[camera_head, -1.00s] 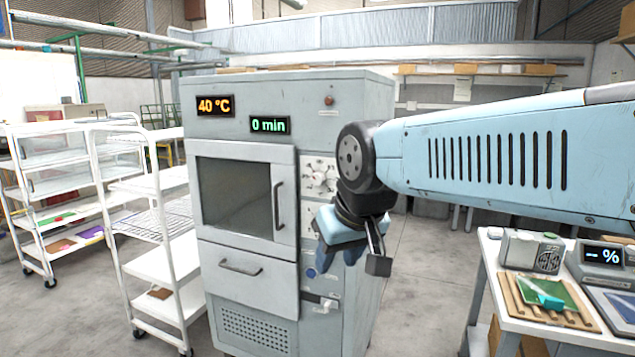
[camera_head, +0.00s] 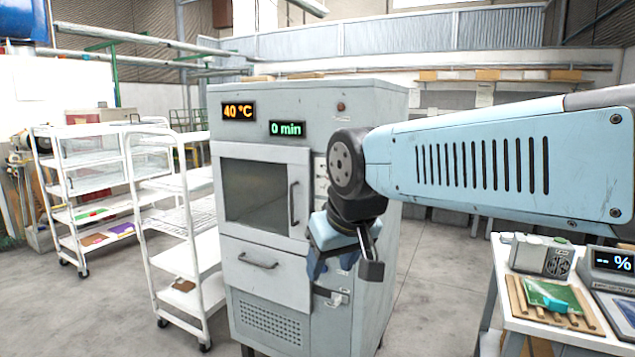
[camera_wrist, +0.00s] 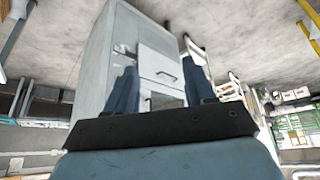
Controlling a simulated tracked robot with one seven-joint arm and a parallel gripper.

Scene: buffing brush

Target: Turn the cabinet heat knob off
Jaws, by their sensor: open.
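The grey cabinet (camera_head: 375,110) stands ahead with its door (camera_head: 252,190) shut. Its displays read 40 °C (camera_head: 238,111) and 0 min (camera_head: 287,129). My gripper (camera_head: 335,268) hangs in front of the cabinet's right-hand control strip, fingers pointing down, open and empty. My arm and gripper hide most of that strip; only a sliver of a white dial plate (camera_head: 321,178) shows, and I cannot make out the heat knob or its setting. In the wrist view the two blue fingers (camera_wrist: 162,92) are spread apart, with the cabinet (camera_wrist: 98,62) beyond them, tilted in the picture.
White shelf carts (camera_head: 190,245) stand close on the cabinet's left. A table (camera_head: 510,290) with a board, a small grey device and a "-- %" display (camera_head: 612,261) is at the right. Open floor (camera_head: 430,270) lies between cabinet and table.

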